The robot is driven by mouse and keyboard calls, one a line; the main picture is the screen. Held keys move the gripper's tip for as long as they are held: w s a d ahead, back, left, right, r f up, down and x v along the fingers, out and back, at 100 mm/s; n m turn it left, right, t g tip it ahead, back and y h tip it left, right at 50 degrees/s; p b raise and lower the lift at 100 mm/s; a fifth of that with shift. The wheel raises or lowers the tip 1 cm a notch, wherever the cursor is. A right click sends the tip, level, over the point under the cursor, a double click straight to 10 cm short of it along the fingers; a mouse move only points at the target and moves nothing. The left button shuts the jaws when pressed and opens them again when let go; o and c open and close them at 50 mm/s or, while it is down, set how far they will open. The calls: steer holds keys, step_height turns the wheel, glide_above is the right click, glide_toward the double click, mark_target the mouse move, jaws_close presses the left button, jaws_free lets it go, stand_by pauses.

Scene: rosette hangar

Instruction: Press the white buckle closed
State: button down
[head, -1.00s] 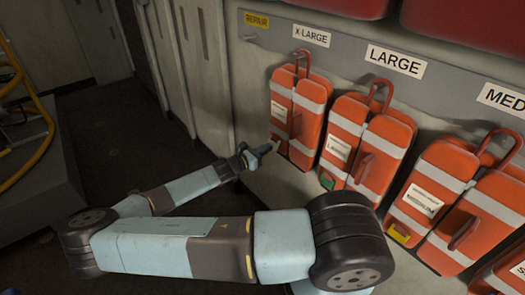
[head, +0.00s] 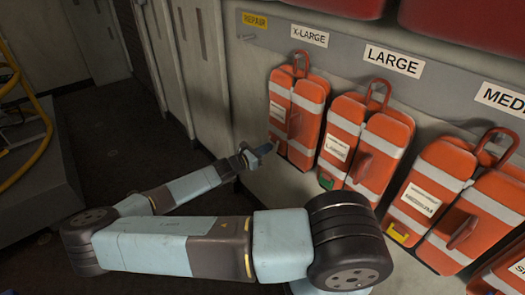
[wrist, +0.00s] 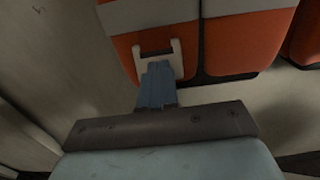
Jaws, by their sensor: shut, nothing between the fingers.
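The white buckle (wrist: 175,58) is a pale frame with a dark slot, on the lower end of an orange life vest in the wrist view. In the head view this is the leftmost vest (head: 280,88), hanging under the X-LARGE label; the buckle is small and partly hidden there. My gripper (wrist: 157,68) is shut and empty, its blue fingers together. The fingertips overlap the middle of the buckle in the wrist view; I cannot tell whether they press on it. In the head view my gripper (head: 268,149) is beside that vest's lower left edge.
More orange vests hang to the right, one under LARGE (head: 382,140) and one under MEDIUM (head: 492,205). A grey wall (head: 250,80) stands behind them. A yellow rail (head: 38,150) is at the far left. Dark floor (head: 115,145) lies open between.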

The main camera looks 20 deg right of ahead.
steer(key=shift+w+d+f, duration=0.1)
steer(key=shift+w+d, duration=0.1)
steer(key=shift+d, duration=0.25)
stand_by(0.6)
steer(key=shift+a, duration=0.15)
steer(key=v, duration=0.8)
steer(key=shift+s+a, duration=0.15)
steer(key=shift+a, duration=0.2)
stand_by(0.6)
stand_by(0.6)
